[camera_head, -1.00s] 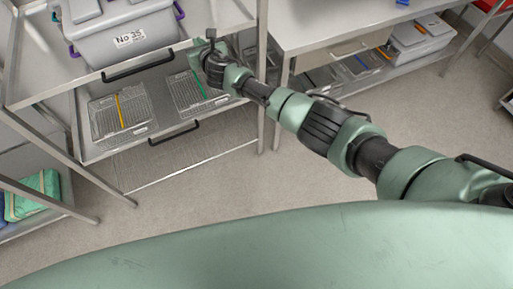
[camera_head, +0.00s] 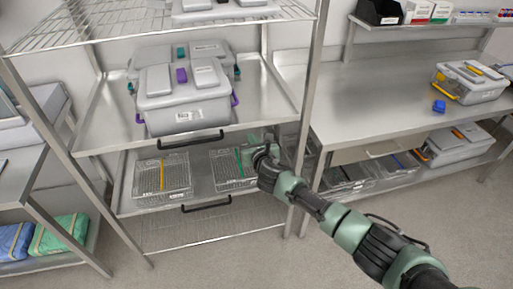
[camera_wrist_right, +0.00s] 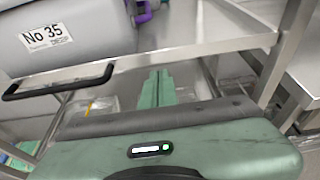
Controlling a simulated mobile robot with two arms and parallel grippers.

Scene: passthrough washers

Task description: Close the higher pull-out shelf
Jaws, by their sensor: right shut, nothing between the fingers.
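The higher pull-out shelf (camera_head: 105,125) is a steel tray in the rack, with a black handle (camera_head: 190,140) on its front edge. It bears a grey lidded bin (camera_head: 178,108) with purple latches, labelled No 35 in the wrist view (camera_wrist_right: 75,30). The shelf's front edge looks about level with the rack's front posts. My right gripper (camera_head: 262,152) is shut and empty, just below that edge, right of the handle. Its closed fingers (camera_wrist_right: 157,88) show in the wrist view; contact with the shelf cannot be told. My left gripper is out of view.
The lower pull-out shelf (camera_head: 130,206) holds wire baskets (camera_head: 162,176) and has its own black handle (camera_head: 207,204). A steel rack post (camera_head: 309,110) stands right of my gripper. A steel workbench (camera_head: 400,108) is at right. The floor in front is clear.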

